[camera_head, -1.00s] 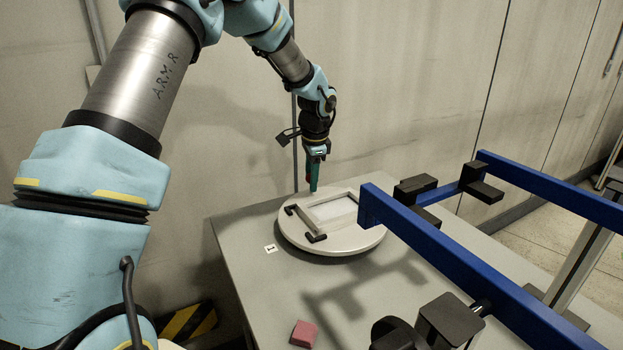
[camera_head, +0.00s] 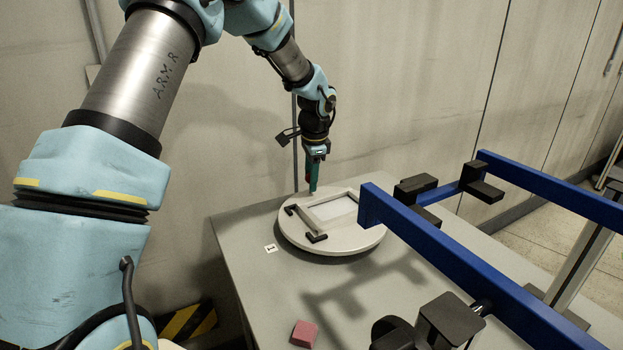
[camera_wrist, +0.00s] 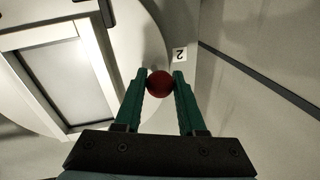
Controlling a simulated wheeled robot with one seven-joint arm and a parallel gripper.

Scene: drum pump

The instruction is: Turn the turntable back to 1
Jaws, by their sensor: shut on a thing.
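The round white turntable (camera_head: 350,240) sits on the grey table with a raised rectangular frame (camera_head: 332,210) on top. The turntable also shows in the wrist view (camera_wrist: 145,45), at left. My gripper (camera_head: 313,188) is at the turntable's far-left rim, pointing down. In the wrist view its green fingers (camera_wrist: 160,84) are shut on a red round knob (camera_wrist: 160,83) at the rim. A label reading 2 (camera_wrist: 180,55) lies on the table close by the knob. A label reading 1 (camera_head: 271,248) lies on the table left of the turntable. A dark-ended bar handle (camera_head: 306,223) lies along the frame's near-left side.
A blue frame with black blocks (camera_head: 470,260) stands over the table's right side, its end close above the turntable. A pink block (camera_head: 304,334) lies at the table's front. The wall is close behind the table (camera_head: 240,225).

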